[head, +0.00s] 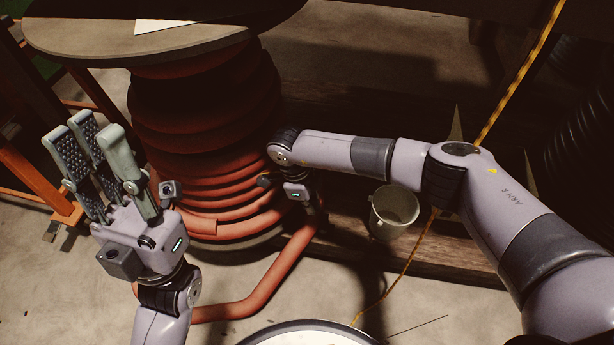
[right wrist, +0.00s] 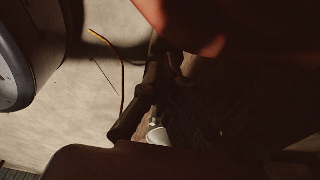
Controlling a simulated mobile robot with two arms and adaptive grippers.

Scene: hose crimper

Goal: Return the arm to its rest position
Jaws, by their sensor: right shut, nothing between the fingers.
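My right arm (head: 378,155) reaches in from the right, bends at the elbow and ends at its wrist in front of the red hose reel (head: 205,150). My right gripper (head: 310,210) points down beside the reel's lower coils, mostly in shadow. It is shut with nothing in it; its dark fingers show dimly in the right wrist view (right wrist: 150,92). I cannot tell whether it touches the hose. My left gripper (head: 95,160) is raised at the left, fingers pointing up and spread, open and empty, in front of the reel's left side.
A loose hose end (head: 275,275) runs along the floor below the reel. A pale bucket (head: 393,211) stands right of my right gripper. A yellow rope (head: 520,75) slants down at the right. An orange frame (head: 38,180) stands at the left.

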